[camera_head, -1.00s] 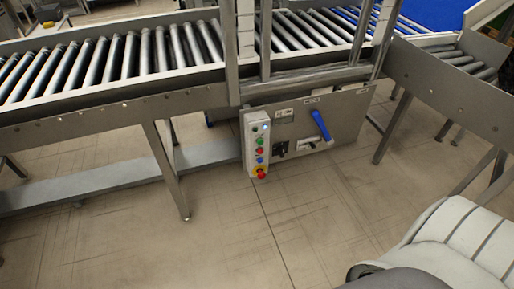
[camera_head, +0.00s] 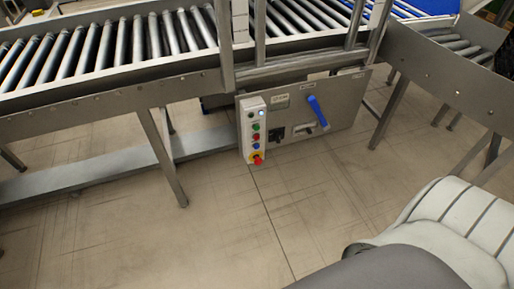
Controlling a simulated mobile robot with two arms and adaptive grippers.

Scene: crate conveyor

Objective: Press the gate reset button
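A light grey button box (camera_head: 252,130) hangs below the roller conveyor near the middle of the head view. It carries a column of small coloured buttons, with a lit white or bluish one near the top, then green, red and blue ones. A red mushroom button on a yellow base (camera_head: 257,159) is at the bottom. I cannot read any labels, so I cannot tell which is the gate reset button. Neither gripper is in view. A grey and white padded arm part of mine fills the lower right corner.
A grey panel (camera_head: 341,112) with a blue lever (camera_head: 317,111) adjoins the button box. The roller conveyor (camera_head: 100,57) runs across the top, with support legs (camera_head: 163,155) below. A side conveyor (camera_head: 455,88) is at right. The floor in front (camera_head: 220,225) is clear.

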